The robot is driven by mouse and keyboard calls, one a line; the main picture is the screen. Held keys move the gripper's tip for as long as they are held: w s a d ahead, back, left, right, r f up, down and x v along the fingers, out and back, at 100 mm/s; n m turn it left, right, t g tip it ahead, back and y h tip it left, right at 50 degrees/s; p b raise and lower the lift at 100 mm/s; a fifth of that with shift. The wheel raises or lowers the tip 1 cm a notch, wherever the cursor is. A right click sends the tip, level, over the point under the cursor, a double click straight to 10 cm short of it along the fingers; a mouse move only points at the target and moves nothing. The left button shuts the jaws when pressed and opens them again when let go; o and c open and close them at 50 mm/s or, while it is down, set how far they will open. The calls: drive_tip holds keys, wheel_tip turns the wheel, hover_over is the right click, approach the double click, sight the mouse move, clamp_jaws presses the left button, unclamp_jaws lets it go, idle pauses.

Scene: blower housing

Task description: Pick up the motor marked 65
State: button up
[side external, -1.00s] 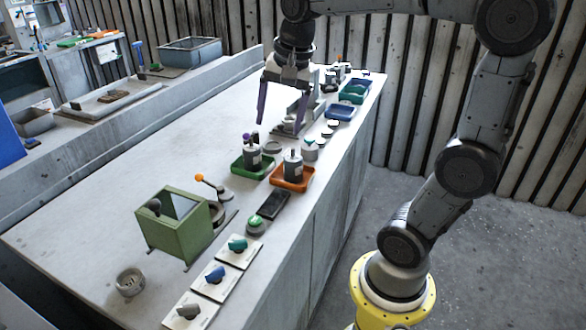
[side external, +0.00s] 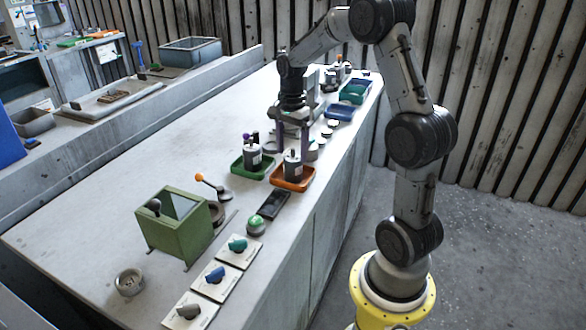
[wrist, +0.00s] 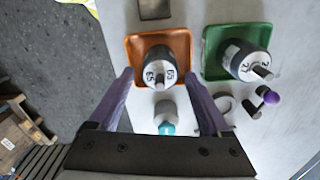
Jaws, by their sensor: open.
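The motor marked 65 (wrist: 158,70) is a grey cylinder with a dark band, a pale end and a shaft. It stands upright in the orange tray (wrist: 182,38); the side view also shows the motor (side external: 292,168) and the tray (side external: 303,184). My gripper (wrist: 159,77) is open, its purple fingers on either side of the motor's image in the wrist view. In the side view my gripper (side external: 293,148) is low at the orange tray, just behind the motor's top. Whether the fingers touch the motor cannot be told.
A second motor (wrist: 248,66), its number partly readable, stands in the green tray (wrist: 212,32) beside the orange one. A grey part with a teal tip (wrist: 166,118) and a purple-knobbed lever (wrist: 268,97) are close by. A green box fixture (side external: 175,228) stands on the bench.

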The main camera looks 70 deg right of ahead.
sight(293, 157)
drive_tip(key=shift+d+f, duration=0.15)
drive_tip(key=shift+f, duration=1.4)
drive_tip(key=shift+d+f, duration=0.15)
drive_tip(key=shift+f, duration=1.35)
clamp_jaws()
